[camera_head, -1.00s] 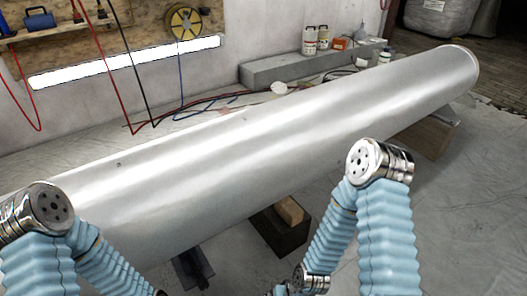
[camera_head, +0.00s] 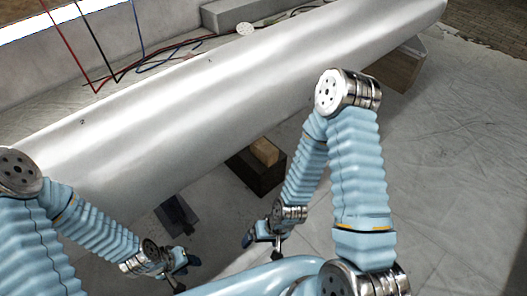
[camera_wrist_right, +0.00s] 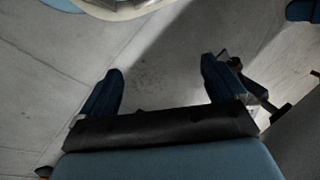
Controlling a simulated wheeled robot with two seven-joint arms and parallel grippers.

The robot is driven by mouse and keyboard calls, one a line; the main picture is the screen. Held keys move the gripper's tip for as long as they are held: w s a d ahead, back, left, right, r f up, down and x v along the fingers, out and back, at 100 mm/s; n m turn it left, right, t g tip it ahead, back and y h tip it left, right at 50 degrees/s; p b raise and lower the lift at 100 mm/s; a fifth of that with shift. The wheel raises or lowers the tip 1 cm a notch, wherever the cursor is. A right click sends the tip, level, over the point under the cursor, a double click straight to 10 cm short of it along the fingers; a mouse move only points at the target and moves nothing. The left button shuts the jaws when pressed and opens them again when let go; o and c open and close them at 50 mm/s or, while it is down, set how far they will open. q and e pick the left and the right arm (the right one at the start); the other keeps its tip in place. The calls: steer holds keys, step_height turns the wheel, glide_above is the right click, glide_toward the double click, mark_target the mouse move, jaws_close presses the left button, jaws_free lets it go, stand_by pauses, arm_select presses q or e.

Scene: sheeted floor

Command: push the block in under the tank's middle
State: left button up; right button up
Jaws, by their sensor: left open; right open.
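The tank (camera_head: 200,95) is a long silver cylinder lying across the head view from lower left to upper right. A dark block (camera_head: 262,181) with a lighter wooden piece (camera_head: 265,151) on top sits at the tank's near side, around its middle. Its far part is hidden by the tank. My left gripper (camera_head: 184,266) is low at the bottom left, nearer to me than the tank, open and apart from the block. My right gripper (camera_head: 262,240) is just nearer to me than the block, open. In the right wrist view its two dark blue fingers (camera_wrist_right: 160,88) stand apart with only floor between them.
A wooden support (camera_head: 402,69) stands under the tank's right part. A dark metal piece (camera_head: 178,216) stands by the tank's near side, left of the block. Hoses (camera_head: 150,62) lie behind the tank. The sheeted floor (camera_head: 450,180) at the right is clear.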

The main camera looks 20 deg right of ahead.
mark_target(274, 157)
steer(key=shift+c, duration=0.5)
